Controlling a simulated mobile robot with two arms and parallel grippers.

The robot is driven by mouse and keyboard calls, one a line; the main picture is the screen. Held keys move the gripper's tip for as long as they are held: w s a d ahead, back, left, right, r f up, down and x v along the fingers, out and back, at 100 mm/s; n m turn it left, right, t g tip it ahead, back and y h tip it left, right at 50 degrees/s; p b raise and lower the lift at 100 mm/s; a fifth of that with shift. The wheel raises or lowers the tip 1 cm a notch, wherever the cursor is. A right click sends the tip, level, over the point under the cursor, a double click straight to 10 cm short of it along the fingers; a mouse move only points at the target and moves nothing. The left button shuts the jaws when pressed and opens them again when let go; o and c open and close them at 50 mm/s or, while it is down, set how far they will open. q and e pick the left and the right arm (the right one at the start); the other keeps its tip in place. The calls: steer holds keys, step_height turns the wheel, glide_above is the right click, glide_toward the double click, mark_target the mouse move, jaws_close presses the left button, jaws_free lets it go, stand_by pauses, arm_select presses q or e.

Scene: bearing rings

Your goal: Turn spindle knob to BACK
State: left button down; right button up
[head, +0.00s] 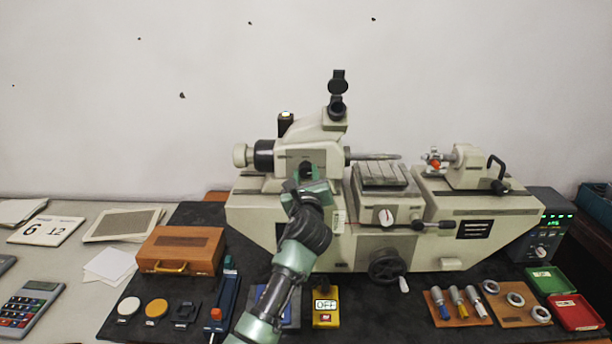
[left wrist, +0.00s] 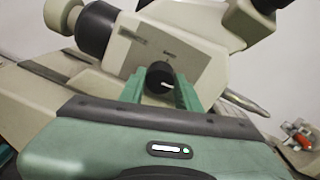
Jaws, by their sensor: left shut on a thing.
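The spindle knob (head: 305,168) is a small black knob on the front of the cream machine's spindle housing (head: 325,156). In the left wrist view the knob (left wrist: 159,75) shows between the two green fingers, with a short white mark on its lower right. My left gripper (head: 306,177) reaches up to the housing and is shut on the knob; it also fills the lower part of the left wrist view (left wrist: 159,92). Lettering above the knob is too small to read. My right gripper is not in view.
The cream machine (head: 270,220) stands on a black mat, with a handwheel (head: 387,266) in front. A wooden case (head: 180,249) is on the left. A yellow gauge (head: 326,306) lies close to my left arm. Rings on a wooden board (head: 515,299) and red and green trays are on the right.

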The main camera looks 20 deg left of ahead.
arm_select(q)
steer(key=n, duration=0.7)
steer(key=shift+f+n, duration=0.1)
steer(key=shift+n, duration=0.3)
steer(key=n+b, duration=0.1)
steer(key=n, duration=0.3)
steer(key=shift+n+h+b, duration=0.4)
steer(key=shift+n+b, duration=0.35)
steer(key=shift+n, duration=1.55)
steer(key=c, duration=1)
jaws_free()
steer(key=shift+a, duration=0.1)
steer(key=shift+s, duration=0.15)
